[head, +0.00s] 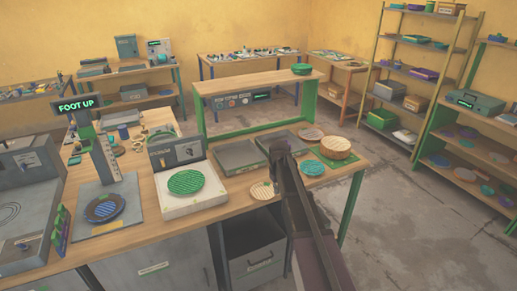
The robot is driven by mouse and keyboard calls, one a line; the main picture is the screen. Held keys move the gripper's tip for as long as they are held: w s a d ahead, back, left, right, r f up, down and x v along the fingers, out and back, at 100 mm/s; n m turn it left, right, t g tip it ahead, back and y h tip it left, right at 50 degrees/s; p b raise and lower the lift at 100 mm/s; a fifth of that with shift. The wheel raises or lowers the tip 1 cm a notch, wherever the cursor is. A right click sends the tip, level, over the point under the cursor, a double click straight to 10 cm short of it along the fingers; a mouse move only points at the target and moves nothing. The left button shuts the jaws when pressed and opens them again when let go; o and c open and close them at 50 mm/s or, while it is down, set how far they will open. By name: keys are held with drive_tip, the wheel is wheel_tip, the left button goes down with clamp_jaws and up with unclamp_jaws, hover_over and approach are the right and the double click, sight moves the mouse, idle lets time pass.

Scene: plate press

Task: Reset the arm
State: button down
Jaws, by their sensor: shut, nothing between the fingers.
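My arm rises from the bottom edge of the head view, right of the middle, as long dark links with a rounded dark end over the bench. No gripper fingers show in this view, and I cannot see what is at the gripper. The wooden workbench (229,213) lies beneath and left of the arm.
A green plate (186,182) lies on a white scale-like device (194,203). Grey trays (236,157), a woven basket (338,147) and loose plates (313,169) sit near my arm. A raised wooden shelf (250,89) stands behind. Storage racks line the right; the floor (400,220) there is clear.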

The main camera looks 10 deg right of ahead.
drive_tip(key=s+a+m, duration=0.1)
drive_tip(key=s+m, duration=0.2)
drive_tip(key=s, duration=2.1)
drive_tip(key=shift+s+a+m, duration=0.15)
drive_tip(key=shift+s+m, duration=0.1)
drive_tip(key=shift+m, duration=0.05)
drive_tip(key=c, duration=0.8)
unclamp_jaws()
